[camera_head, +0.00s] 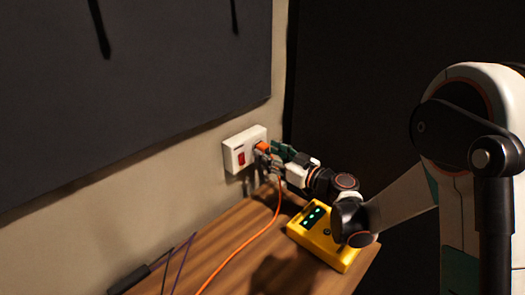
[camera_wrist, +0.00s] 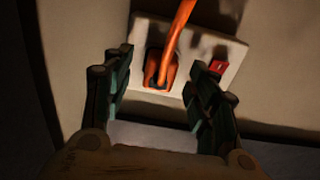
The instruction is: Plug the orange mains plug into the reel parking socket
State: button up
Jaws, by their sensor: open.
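The orange mains plug (camera_head: 262,146) sits at the right part of a white wall socket box (camera_head: 238,156). In the wrist view the plug (camera_wrist: 160,70) is against the socket plate (camera_wrist: 203,43), with its orange cord running up and away. My gripper (camera_head: 271,154) is at the plug. In the wrist view its two dark green fingers stand apart on either side of the plug, with gaps showing, so my gripper (camera_wrist: 160,62) is open. The plug's pins are hidden. I cannot identify a reel parking socket in either view.
A red switch (camera_head: 241,158) is on the socket box. A yellow box (camera_head: 318,235) with green lights stands on the wooden desk (camera_head: 232,232) below my arm. The orange cord (camera_head: 247,240) crosses the desk. A dark panel (camera_head: 150,80) covers the wall above.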

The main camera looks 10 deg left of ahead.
aim_at(267, 152)
jog(key=shift+w+a, duration=0.35)
jog(key=shift+a, duration=0.25)
jog(key=shift+b, duration=0.4)
dwell(0.9)
grip_shut()
jog(key=b+v, duration=0.1)
jog(key=v, duration=0.5)
dwell(1.4)
